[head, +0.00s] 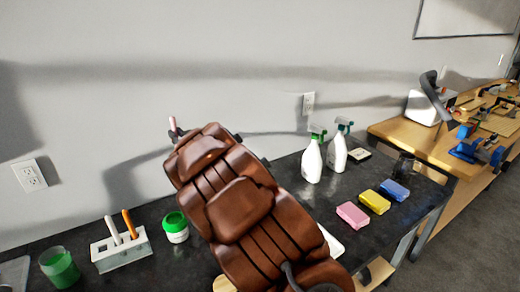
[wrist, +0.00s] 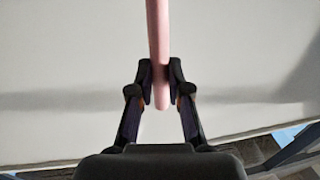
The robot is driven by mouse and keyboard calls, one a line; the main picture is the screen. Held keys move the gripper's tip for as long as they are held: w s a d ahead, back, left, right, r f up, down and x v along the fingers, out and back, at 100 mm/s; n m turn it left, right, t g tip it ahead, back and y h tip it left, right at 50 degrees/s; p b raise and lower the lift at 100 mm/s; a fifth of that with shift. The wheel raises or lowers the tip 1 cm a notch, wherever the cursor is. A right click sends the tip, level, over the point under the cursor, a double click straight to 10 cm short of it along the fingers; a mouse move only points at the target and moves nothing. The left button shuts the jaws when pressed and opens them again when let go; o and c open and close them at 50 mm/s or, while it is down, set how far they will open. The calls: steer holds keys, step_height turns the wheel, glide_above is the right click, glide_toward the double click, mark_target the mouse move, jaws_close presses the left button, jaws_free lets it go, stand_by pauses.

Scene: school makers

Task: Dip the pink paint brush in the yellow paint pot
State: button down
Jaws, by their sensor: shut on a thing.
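My gripper (wrist: 161,88) is shut on the pink paint brush (wrist: 159,35), whose pink handle runs up out of the top of the wrist view. In the head view the brush's pink end (head: 172,123) shows just above my gripper (head: 176,134), in front of the grey wall. The brush tip is not visible in either view. I see no yellow paint pot; my brown arm hides part of the black table.
On the black table (head: 290,178) stand a green jar (head: 60,268), a brush holder (head: 122,252), a green-lidded pot (head: 175,228) and spray bottles (head: 312,160). Pink (head: 352,215), yellow (head: 374,201) and blue (head: 395,190) sponges lie at right. The wall rises close behind.

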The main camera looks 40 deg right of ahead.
steer(key=s+d+f+n+y+b, duration=0.15)
steer(key=s+d, duration=0.25)
steer(key=d, duration=0.5)
steer(key=s+d+f+y+b, duration=0.1)
steer(key=s+d+f+b, duration=0.25)
steer(key=d, duration=0.45)
steer(key=s+d+f+n+y+b, duration=0.15)
steer(key=s+d, duration=0.25)
steer(key=d, duration=0.5)
step_height(320, 180, down, 12)
steer(key=m+h+b, duration=0.1)
steer(key=b, duration=0.7)
steer(key=shift+s+g, duration=0.15)
steer(key=shift+g, duration=0.15)
stand_by(0.4)
